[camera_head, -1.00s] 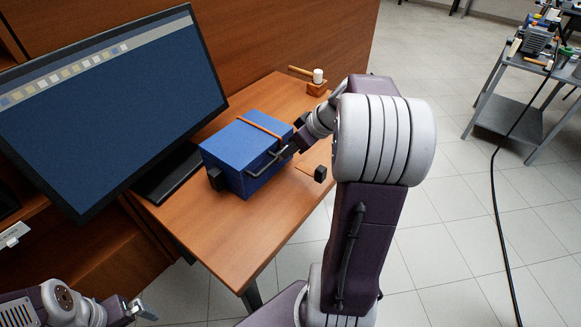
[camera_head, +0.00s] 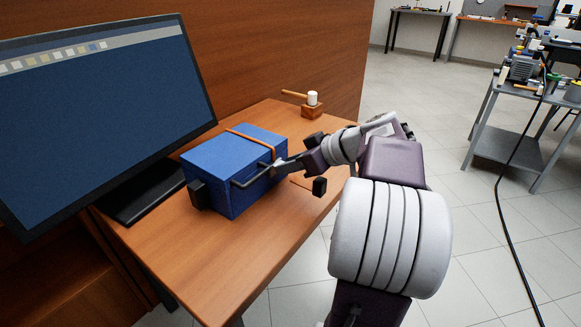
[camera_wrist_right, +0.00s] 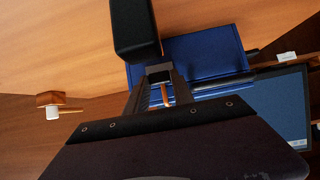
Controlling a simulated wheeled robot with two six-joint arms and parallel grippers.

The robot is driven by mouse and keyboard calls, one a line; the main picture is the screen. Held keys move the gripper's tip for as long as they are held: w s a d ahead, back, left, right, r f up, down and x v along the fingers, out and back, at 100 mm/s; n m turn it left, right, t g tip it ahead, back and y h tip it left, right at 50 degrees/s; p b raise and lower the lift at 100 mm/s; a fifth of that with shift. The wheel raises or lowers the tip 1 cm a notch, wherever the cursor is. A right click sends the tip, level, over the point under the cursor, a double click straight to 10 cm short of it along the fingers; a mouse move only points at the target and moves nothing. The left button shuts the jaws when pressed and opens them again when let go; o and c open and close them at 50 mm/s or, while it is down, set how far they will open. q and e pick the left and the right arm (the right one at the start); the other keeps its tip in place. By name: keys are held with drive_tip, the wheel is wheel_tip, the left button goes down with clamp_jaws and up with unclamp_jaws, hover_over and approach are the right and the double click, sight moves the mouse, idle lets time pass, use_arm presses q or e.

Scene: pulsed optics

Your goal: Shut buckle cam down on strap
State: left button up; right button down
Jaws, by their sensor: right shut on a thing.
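A blue box (camera_head: 218,170) stands on the wooden table with an orange strap (camera_head: 252,139) across its lid and down its front. My right gripper (camera_head: 277,168) is at the box's front face, where the strap comes down. It is shut on a small dark piece, apparently the buckle cam; the fingers hide most of it. In the right wrist view, a small grey square face (camera_wrist_right: 159,73) shows between the fingers, with a bit of orange strap below it. A black block (camera_head: 319,187) lies by the strap's loose end, right of the box. My left gripper is out of view.
A monitor (camera_head: 100,110) stands left of the box, close to it. The wooden table (camera_head: 215,255) is clear in front of the box. A grey cart (camera_head: 505,147) stands far right.

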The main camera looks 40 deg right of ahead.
drive_tip(key=c, duration=1.1)
unclamp_jaws()
drive_tip(key=shift+r, duration=0.1)
drive_tip(key=p+v, duration=0.3)
drive_tip(key=v, duration=0.5)
drive_tip(key=shift+s+d+r, duration=0.1)
drive_tip(key=shift+s+r, duration=0.15)
drive_tip(key=shift+s, duration=0.15)
drive_tip(key=shift+f, duration=0.1)
